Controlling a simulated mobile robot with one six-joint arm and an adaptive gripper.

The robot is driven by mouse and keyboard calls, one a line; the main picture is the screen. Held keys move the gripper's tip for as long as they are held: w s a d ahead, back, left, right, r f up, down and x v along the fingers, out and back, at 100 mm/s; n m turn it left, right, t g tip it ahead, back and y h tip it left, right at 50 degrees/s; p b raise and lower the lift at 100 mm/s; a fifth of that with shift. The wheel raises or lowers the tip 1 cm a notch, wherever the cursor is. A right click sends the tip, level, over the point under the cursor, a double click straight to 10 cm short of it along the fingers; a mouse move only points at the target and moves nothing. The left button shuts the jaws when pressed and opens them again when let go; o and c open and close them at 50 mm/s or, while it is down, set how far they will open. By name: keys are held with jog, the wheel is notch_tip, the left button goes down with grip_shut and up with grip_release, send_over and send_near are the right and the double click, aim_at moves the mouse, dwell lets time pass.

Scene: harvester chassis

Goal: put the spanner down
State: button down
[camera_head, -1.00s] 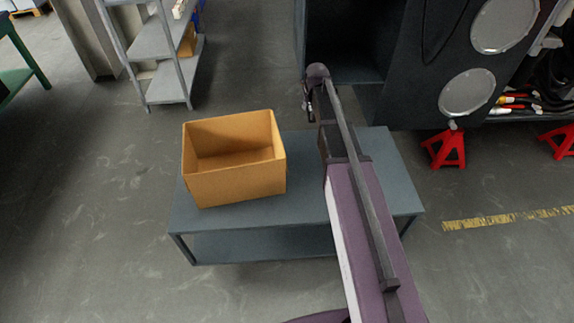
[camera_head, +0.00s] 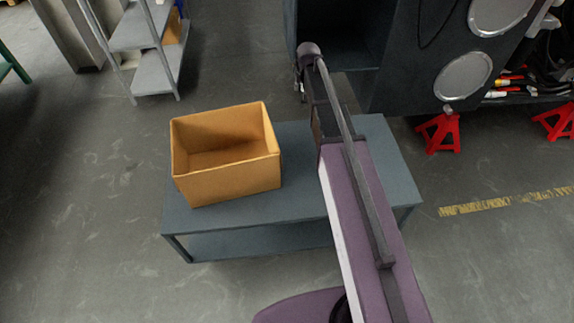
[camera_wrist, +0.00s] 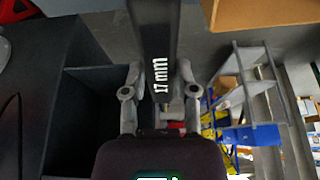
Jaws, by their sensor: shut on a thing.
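The spanner (camera_wrist: 157,35) is a dark flat bar marked "17 mm". It runs up the wrist view and out of its top edge, so its far end is hidden. My gripper (camera_wrist: 160,80) is shut on it, with one finger on each side. In the head view my gripper (camera_head: 302,86) is beyond the far edge of the grey bench, close to the dark chassis. The spanner cannot be made out clearly there.
An open, empty-looking cardboard box (camera_head: 228,182) stands on the left of the grey bench (camera_head: 300,200). The dark chassis (camera_head: 395,60) with red stands (camera_head: 440,131) is at the back right. A shelf rack (camera_head: 150,72) is at the back left.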

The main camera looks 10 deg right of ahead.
jog(key=shift+a, duration=0.1)
jog(key=shift+s+f+b, duration=0.1)
jog(key=shift+f+b, duration=0.45)
jog(key=shift+g, duration=0.5)
jog(key=s+d+f+b, duration=0.3)
jog(key=d+f+b, duration=0.1)
jog(key=f+b, duration=0.8)
jog(key=s+d+f+b, duration=0.3)
jog(key=d+f+b, duration=0.1)
jog(key=f+b, duration=0.9)
jog(key=s+d+f+b, duration=0.4)
jog(key=d+f+b, duration=0.1)
jog(key=f+b, duration=0.8)
jog(key=shift+d+f, duration=0.1)
jog(key=shift+f, duration=0.25)
jog(key=shift+w, duration=0.1)
jog(key=b, duration=0.2)
send_near(295, 171)
jog(key=shift+w+f, duration=0.5)
jog(key=shift+w, duration=0.15)
jog(key=shift+f, duration=0.1)
jog(key=shift+f+b, duration=1.5)
jog(key=shift+f, duration=0.2)
